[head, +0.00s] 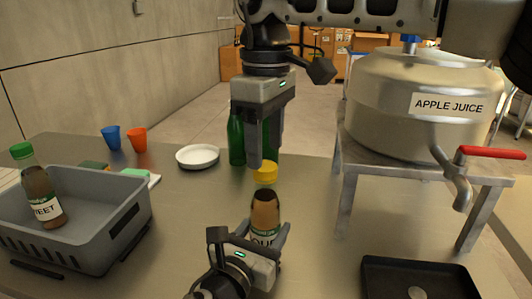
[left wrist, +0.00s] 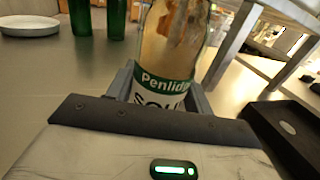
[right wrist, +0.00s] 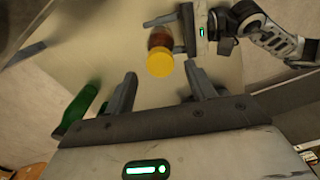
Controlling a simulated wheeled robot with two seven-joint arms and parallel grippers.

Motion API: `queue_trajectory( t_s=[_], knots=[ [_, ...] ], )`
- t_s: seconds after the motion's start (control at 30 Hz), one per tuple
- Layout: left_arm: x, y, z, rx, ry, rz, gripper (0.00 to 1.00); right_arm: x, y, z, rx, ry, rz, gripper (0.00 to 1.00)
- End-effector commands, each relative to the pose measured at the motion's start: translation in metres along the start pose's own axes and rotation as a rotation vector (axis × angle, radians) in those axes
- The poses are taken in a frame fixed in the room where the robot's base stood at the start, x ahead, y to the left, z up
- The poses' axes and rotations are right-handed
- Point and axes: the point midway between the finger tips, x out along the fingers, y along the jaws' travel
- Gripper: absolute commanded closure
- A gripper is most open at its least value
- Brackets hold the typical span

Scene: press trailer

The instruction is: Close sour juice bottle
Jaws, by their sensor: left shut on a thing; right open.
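The sour juice bottle (head: 265,212), with brown contents and a green-and-white label, stands upright between the fingers of my left gripper (head: 262,232). That gripper is shut on its body; the left wrist view shows the label (left wrist: 165,88) between the fingers. A yellow cap (head: 265,172) is at the top of the bottle; whether it is fully seated I cannot tell. My right gripper (head: 267,155) is open, pointing down just above the cap. In the right wrist view the cap (right wrist: 160,62) lies between and beyond the open fingertips, not touched.
A grey crate (head: 120,225) at left holds a green-capped bottle (head: 38,188). Green bottles (head: 237,138) and a white plate (head: 198,157) stand behind. Blue (head: 111,138) and orange (head: 137,139) cups are far left. The apple juice tank (head: 385,95) and a black tray (head: 375,280) are at right.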

Motion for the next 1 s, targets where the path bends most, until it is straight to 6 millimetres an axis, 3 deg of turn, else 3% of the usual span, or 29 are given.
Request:
queue_trajectory(
  t_s=[0.17,0.6,0.77,1.0],
  knots=[
    [0.000,0.001,-0.001,0.002,0.002,0.002,1.00,-0.017,0.000,0.000,0.001,0.000,-0.001,0.45],
    [0.000,0.001,-0.001,0.002,0.002,0.001,1.00,-0.018,0.000,0.000,-0.061,-0.001,-0.001,0.49],
    [0.000,0.000,-0.001,0.002,0.002,0.001,1.00,-0.021,-0.001,-0.001,-0.321,-0.001,0.000,0.49],
    [0.000,0.000,-0.001,0.002,0.002,0.001,1.00,-0.025,-0.001,-0.002,-0.944,-0.003,0.001,0.49]
  ],
)
